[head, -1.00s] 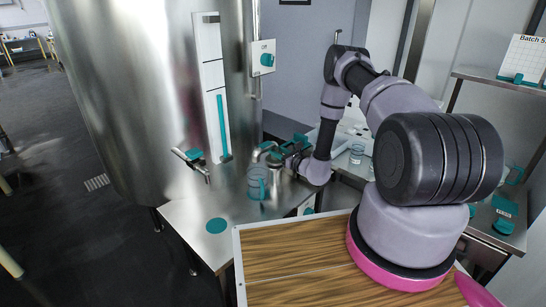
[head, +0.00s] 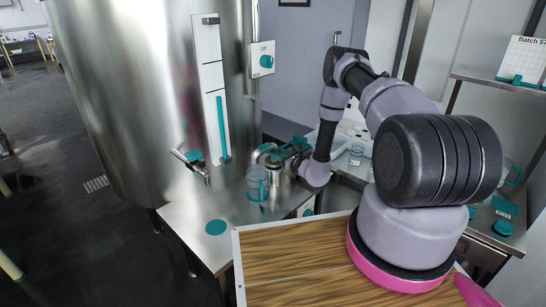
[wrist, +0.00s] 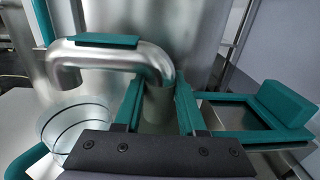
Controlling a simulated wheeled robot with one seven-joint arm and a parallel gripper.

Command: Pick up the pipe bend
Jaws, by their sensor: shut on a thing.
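The pipe bend (wrist: 112,55) is a shiny bent metal tube with a teal pad on top, seen large in the wrist view. One end turns down between the fingers and the other turns down at the left above a clear jug. It shows small in the head view (head: 265,149), beside the steel tank. My gripper (wrist: 159,100) is shut on the downward leg of the pipe bend, one teal finger on each side. In the head view my gripper (head: 284,151) reaches it from the right. The lower end of the held leg is hidden by the gripper body.
The clear jug (head: 257,184) stands on the steel table (head: 190,222) close to the pipe bend. The large steel tank (head: 150,100) rises behind, with a teal-handled tap (head: 193,157) at the left. A teal-edged tray (wrist: 235,117) lies to the right in the wrist view.

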